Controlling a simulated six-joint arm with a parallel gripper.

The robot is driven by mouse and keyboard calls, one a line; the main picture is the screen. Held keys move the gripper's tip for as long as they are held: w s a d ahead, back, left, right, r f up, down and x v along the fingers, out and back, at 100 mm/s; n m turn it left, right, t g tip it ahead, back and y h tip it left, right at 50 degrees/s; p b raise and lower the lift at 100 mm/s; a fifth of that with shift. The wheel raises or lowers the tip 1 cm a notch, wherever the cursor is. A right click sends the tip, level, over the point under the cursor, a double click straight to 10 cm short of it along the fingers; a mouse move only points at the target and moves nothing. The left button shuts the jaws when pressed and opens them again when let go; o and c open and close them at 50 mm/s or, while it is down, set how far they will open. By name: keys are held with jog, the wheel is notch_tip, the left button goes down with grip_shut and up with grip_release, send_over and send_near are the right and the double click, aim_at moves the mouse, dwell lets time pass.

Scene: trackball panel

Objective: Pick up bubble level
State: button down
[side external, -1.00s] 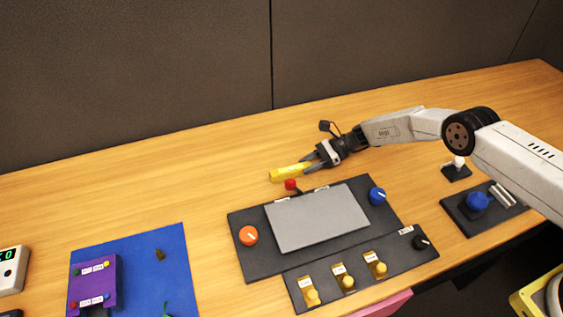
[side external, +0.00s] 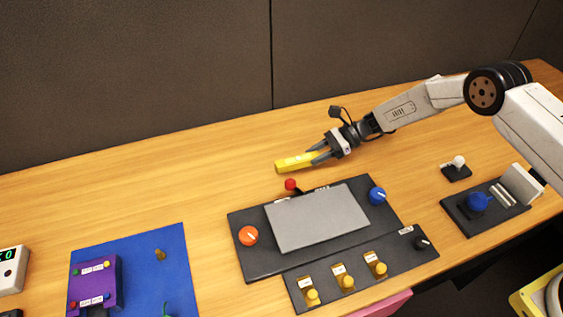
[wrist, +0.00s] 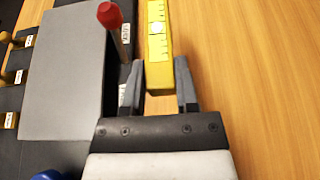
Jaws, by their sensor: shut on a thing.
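The bubble level is a yellow bar (side external: 296,162) behind the dark panel in the side external view. It also shows in the wrist view (wrist: 158,50), stretching away from the jaws to the top edge, with markings along its face. My gripper (side external: 318,155) is shut on the near end of the level, with one finger on each side. In the wrist view my gripper's fingers (wrist: 159,88) flank that end. The level appears held just above the table; the exact gap is hard to tell.
The dark panel (side external: 245,268) with a grey screen (side external: 318,218), knobs and a red-topped stick (side external: 291,184) lies in front of the level. A blue mat (side external: 190,280) with a purple box (side external: 97,283) is at left. The table (side external: 130,190) behind and left is clear.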

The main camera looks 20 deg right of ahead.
jog(key=s+d+r, duration=0.3)
jog(key=s+r, duration=0.3)
jog(key=s, duration=0.4)
jog(key=shift+s+r, duration=0.3)
jog(key=shift+s, duration=0.1)
dwell(0.5)
